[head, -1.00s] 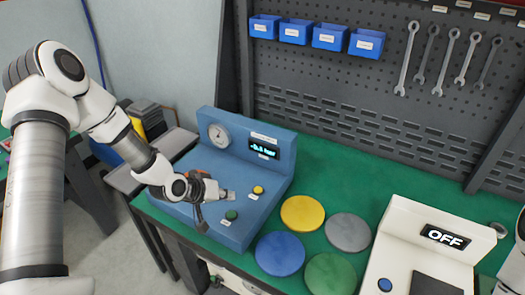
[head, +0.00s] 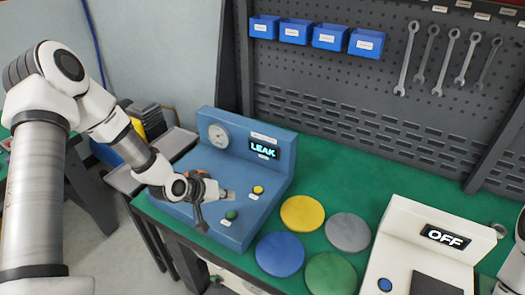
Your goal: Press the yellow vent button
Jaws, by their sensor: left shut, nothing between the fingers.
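The blue test station (head: 232,165) stands on the green bench with a round gauge (head: 219,135) and a display (head: 263,150) that reads "LEAK". The yellow vent button (head: 258,190) is on its sloped top, at the right. A green button (head: 231,214) sits nearer the front. My left gripper (head: 229,196) is shut and empty above the station, its tips just left of the yellow button and apart from it. An orange-red part (head: 200,172) shows partly behind the gripper. Of my right arm only a bit shows at the right edge; its gripper is out of view.
Yellow (head: 302,212), grey (head: 347,232), blue (head: 279,254) and green (head: 330,274) discs lie right of the station. A white device (head: 405,230) reading "OFF" stands further right. Wrenches (head: 408,58) and blue bins (head: 329,36) hang on the pegboard behind.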

